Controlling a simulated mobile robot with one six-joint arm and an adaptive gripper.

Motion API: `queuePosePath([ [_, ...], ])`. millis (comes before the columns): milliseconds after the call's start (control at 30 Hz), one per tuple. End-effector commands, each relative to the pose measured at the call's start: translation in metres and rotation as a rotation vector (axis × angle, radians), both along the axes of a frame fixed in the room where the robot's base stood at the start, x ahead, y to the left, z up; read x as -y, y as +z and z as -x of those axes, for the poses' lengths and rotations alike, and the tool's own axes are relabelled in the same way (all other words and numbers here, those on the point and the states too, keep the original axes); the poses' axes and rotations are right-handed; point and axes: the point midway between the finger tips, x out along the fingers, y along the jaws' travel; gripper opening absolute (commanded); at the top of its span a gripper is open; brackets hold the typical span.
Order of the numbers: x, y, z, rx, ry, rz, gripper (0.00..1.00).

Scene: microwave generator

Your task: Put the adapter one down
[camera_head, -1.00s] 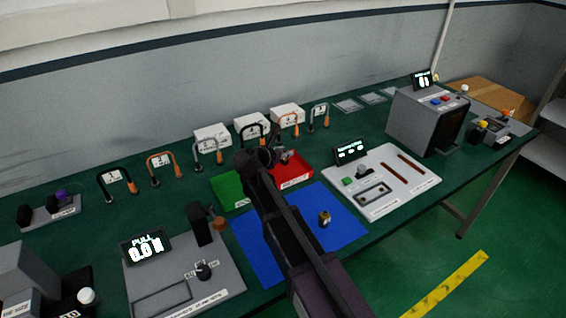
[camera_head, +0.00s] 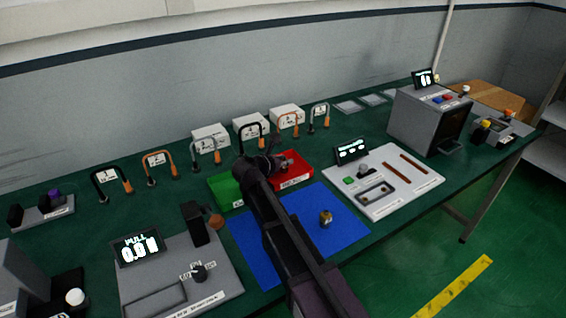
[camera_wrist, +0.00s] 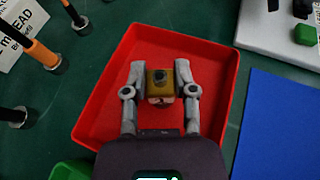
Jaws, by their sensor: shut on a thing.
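My gripper (camera_wrist: 161,85) is shut on a brass-coloured, block-like adapter (camera_wrist: 159,77) with a dark round top. In the wrist view its two grey fingers press it from left and right. The red tray (camera_wrist: 107,62) lies beneath, and the adapter is within its outline. I cannot tell whether the adapter touches the tray floor. In the head view my gripper (camera_head: 279,162) is at the red tray (camera_head: 307,171), with my arm covering part of the tray. Another small brass-coloured part (camera_head: 325,218) stands on the blue mat (camera_head: 350,230).
A green tray (camera_head: 224,192) adjoins the red one on the left. Wire-handled fixtures (camera_head: 209,148) and white boxes (camera_head: 250,124) stand behind. A white panel (camera_head: 410,185) is to the right, a grey pull tester (camera_head: 215,272) to the left. The blue mat is mostly clear.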

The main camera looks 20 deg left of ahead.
Motion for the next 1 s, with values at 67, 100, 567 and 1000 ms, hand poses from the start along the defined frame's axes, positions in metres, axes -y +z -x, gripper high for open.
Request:
queuePosePath([
  [67,-0.0002,0.0006,0.0001,0.000,0.000,0.000,0.00],
  [100,-0.0002,0.0006,0.0001,0.000,0.000,0.000,0.00],
  [567,-0.0007,-0.0023,0.0004,0.000,0.001,0.000,0.70],
  [1000,-0.0011,0.0010,0.0007,0.000,0.001,0.001,0.70],
])
